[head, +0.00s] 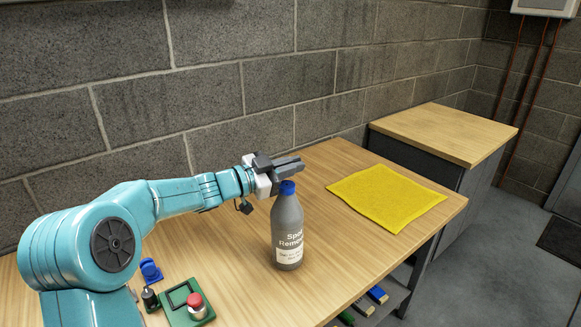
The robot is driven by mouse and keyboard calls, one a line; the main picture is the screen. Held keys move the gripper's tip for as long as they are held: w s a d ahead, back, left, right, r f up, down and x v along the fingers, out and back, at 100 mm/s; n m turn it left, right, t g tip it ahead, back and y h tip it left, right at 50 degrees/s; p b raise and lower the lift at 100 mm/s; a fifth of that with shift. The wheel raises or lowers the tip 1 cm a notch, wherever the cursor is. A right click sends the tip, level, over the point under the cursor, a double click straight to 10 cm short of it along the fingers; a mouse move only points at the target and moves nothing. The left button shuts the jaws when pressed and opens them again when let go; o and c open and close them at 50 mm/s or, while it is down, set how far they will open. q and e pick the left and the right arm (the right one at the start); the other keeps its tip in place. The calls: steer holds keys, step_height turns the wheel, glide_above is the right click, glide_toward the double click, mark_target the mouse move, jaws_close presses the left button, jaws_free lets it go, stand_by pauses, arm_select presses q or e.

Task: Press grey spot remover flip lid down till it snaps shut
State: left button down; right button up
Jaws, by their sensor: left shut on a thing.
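The grey spot remover bottle (288,232) stands upright on the wooden table, with a white label. Its top is blue (288,188), and the flip lid there is partly hidden by my left gripper. My left gripper (290,164) is at the bottle's top, its dark fingers pointing right. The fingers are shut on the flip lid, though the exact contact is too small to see. I cannot tell the lid's angle. My right gripper is not in view.
A yellow cloth (386,197) lies flat right of the bottle. A green base with a red knob (195,302) and a small blue item (150,270) are at the front left. A grey block wall runs behind; a wood-topped cabinet (445,133) stands at right.

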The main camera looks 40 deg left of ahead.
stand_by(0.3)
arm_select(q)
steer(key=c, duration=1.3)
jaws_free()
steer(key=shift+s, duration=0.1)
steer(key=v, duration=1.6)
steer(key=shift+b, duration=0.45)
steer(key=shift+s, duration=0.15)
